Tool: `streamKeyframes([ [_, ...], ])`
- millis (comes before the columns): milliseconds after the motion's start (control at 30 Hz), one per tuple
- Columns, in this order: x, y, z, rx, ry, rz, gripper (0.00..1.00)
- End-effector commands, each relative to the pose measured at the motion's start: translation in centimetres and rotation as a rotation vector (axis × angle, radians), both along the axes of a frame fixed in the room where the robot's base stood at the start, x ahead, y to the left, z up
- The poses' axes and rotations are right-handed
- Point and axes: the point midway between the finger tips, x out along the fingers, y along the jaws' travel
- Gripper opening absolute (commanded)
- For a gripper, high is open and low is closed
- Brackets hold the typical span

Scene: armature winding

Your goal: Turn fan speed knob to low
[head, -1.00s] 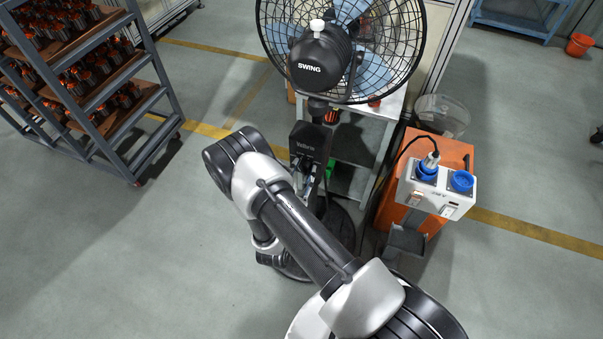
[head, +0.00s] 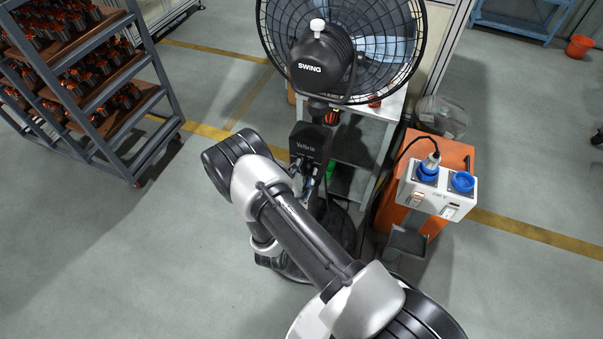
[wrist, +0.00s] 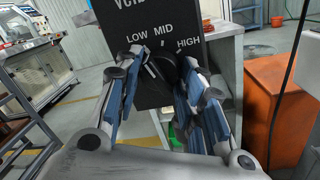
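The black fan (head: 320,65) stands at the back, with a dark control box (head: 310,142) below its head. In the wrist view the front of the control box (wrist: 125,25) carries the labels LOW, MID and HIGH in an arc. The black speed knob (wrist: 160,72) sits below these labels. My gripper (wrist: 164,62) is at the knob, with one blue-padded finger on each side of it. The fingertips are very close to the knob's edges; contact is unclear. The knob's exact setting is hard to read. In the head view my arm largely hides my gripper and the knob.
An orange cabinet (head: 455,160) with a white socket box (head: 455,198) and a plugged-in cable stands right of the fan. A grey table (head: 358,175) is behind the control box. A rack (head: 120,120) of parts stands at the left. The floor between rack and arm is clear.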

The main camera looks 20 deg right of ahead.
Motion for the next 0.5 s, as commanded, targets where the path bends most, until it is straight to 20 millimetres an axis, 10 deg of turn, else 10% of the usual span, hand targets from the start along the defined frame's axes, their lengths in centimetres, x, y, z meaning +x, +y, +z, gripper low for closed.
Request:
streamKeyframes([
  [500, 0.0, 0.0, 0.01, -0.001, 0.001, 0.0, 0.55],
])
